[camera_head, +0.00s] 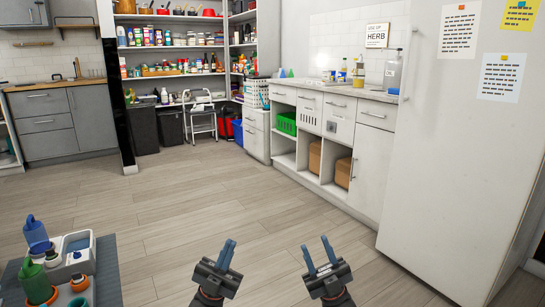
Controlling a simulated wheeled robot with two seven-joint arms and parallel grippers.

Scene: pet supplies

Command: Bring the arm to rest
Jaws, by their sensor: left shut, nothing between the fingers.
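My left gripper (227,254) is at the bottom centre of the head view, above the wooden floor. Its two blue fingers are together with nothing between them. My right gripper (318,255) is a short way to its right. Its blue fingers stand apart with only floor seen between them. Both grippers point away from me and touch nothing that I can see.
A white counter (375,95) and a tall white cabinet (455,140) stand at the right. Stocked shelves are at the back. The floor (190,205) ahead is clear.

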